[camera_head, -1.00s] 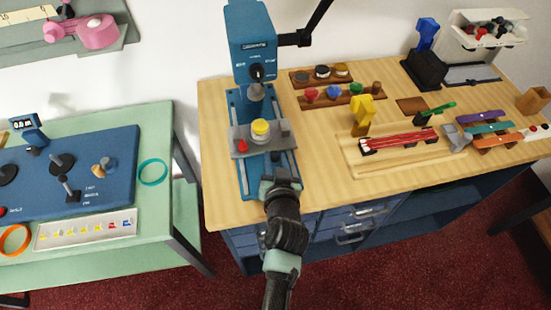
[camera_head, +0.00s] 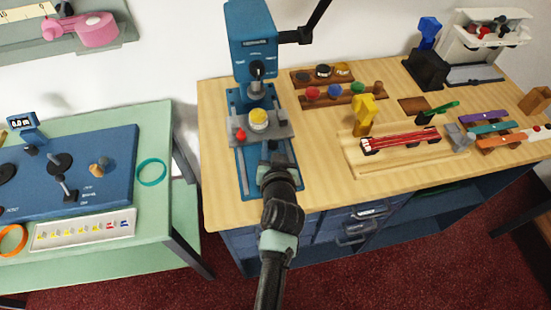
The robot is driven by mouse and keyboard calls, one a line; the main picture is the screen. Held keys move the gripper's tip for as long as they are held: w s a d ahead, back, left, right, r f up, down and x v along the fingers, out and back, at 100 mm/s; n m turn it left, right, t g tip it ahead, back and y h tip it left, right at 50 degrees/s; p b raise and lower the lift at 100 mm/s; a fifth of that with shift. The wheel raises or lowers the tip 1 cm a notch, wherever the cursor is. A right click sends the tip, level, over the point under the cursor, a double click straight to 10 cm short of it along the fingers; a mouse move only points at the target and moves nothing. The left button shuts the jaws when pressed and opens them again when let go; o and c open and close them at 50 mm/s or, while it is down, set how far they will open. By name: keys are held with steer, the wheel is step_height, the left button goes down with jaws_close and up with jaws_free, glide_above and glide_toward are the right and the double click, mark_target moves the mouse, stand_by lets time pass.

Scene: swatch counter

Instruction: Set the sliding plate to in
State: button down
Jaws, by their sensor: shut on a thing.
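The sliding plate (camera_head: 272,136) is a grey plate on the rails of a blue press-like machine (camera_head: 251,40). It carries a yellow-topped round piece (camera_head: 258,119) and a red knob (camera_head: 241,136). The plate sits under the machine's head, with bare blue base and rails (camera_head: 256,186) in front of it. My gripper (camera_head: 274,160) is at the plate's front edge, low over the rails. It is shut on the plate's front part; my own wrist hides the exact contact.
Racks of coloured pegs (camera_head: 342,95) stand behind. A green table with a blue panel (camera_head: 110,150) is at the left, across a gap.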

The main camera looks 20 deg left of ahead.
steer(key=shift+w+a, duration=0.25)
steer(key=shift+w, duration=0.05)
steer(key=shift+r, duration=0.1)
steer(key=c, duration=0.6)
jaws_free()
steer(key=shift+s, duration=0.1)
steer(key=v, duration=1.2)
steer(key=shift+s+d+r, duration=0.15)
steer(key=shift+s+d, duration=0.05)
steer(key=shift+s, duration=0.1)
